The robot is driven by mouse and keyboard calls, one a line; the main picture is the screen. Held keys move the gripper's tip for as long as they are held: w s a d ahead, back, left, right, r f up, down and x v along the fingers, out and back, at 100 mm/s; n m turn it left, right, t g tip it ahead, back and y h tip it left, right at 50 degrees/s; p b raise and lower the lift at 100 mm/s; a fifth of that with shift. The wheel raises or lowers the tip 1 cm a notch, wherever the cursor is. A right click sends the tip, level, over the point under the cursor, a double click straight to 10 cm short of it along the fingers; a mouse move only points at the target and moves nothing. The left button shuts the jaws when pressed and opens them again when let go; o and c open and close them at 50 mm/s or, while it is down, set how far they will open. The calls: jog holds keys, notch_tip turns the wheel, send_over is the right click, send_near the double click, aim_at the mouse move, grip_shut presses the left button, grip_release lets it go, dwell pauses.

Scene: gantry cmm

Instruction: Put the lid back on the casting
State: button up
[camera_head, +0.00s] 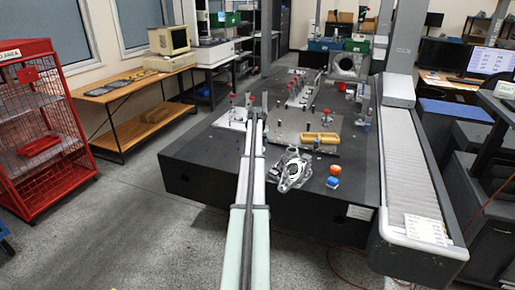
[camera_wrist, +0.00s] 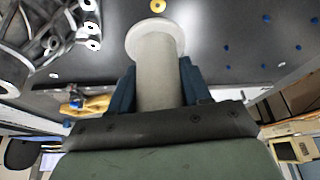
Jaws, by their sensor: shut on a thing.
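The casting (camera_head: 292,170) is a silvery, irregular metal part with openings, at the near edge of the dark table. Part of it also shows at the upper left of the wrist view (camera_wrist: 50,32). My gripper (camera_wrist: 158,88) is shut on a pale grey cylinder with a wide round flange at its far end, which I take to be the lid (camera_wrist: 157,62). Its blue fingers grip the cylinder's two sides. The lid is apart from the casting. In the head view my arm hides the gripper's jaws and I cannot make out the lid.
A red cage (camera_head: 45,120) stands at the left.

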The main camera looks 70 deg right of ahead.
jog(key=s+r+m+g, duration=0.1)
jog(key=s+r+m, duration=0.1)
jog(key=s+r, duration=0.4)
jog(key=s+r+m+g, duration=0.1)
jog(key=s+r, duration=0.5)
jog(key=s, duration=0.6)
jog(key=shift+a+m, duration=0.3)
jog(key=shift+m, duration=0.6)
jog(key=shift+f, duration=3.1)
jog(key=shift+w+f, duration=0.1)
jog(key=shift+f, duration=0.05)
